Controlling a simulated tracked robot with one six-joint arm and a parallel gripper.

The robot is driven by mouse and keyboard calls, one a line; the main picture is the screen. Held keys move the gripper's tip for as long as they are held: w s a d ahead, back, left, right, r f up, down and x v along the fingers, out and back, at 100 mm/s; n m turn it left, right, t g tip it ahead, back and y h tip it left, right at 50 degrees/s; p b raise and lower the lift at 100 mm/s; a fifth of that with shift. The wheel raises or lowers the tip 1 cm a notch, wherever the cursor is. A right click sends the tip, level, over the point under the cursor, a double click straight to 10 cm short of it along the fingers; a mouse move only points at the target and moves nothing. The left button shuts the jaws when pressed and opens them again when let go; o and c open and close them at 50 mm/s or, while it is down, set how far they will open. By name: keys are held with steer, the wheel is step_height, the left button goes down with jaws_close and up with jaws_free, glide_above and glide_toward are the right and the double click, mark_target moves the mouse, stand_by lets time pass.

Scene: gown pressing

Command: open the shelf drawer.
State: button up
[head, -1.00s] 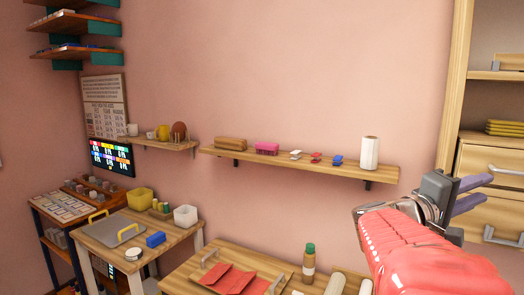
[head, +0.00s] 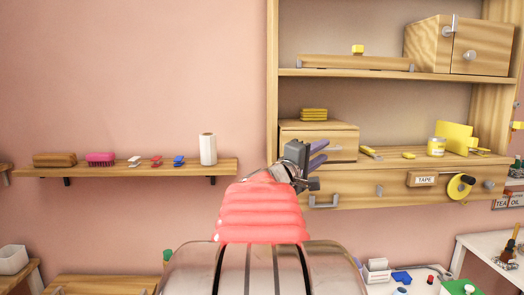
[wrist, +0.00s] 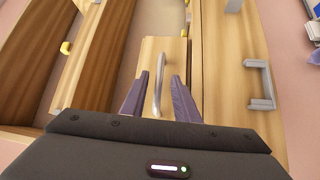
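A small wooden drawer unit (head: 343,135) stands on the middle shelf of the wooden shelf unit, its front closed. Its metal bar handle (wrist: 159,84) shows in the wrist view, in line with the gap between my fingers; the head view mostly hides it behind my gripper. A wide drawer front (head: 352,187) lies below, with a grey U-shaped handle (head: 323,203), also at right in the wrist view (wrist: 261,85). My gripper (head: 319,153) is open, its purple fingers pointing at the small drawer. It holds nothing; I cannot tell how far the handle is.
A tape roll (head: 460,187) and a TAPE label (head: 423,179) are at the wide drawer's right. Yellow items (head: 456,138) stand on the shelf above. A wall shelf (head: 120,170) with brushes and a white roll (head: 208,149) is to the left.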

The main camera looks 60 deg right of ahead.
steer(key=shift+s+d, duration=0.1)
steer(key=shift+d, duration=0.2)
steer(key=shift+c, duration=0.5)
jaws_close()
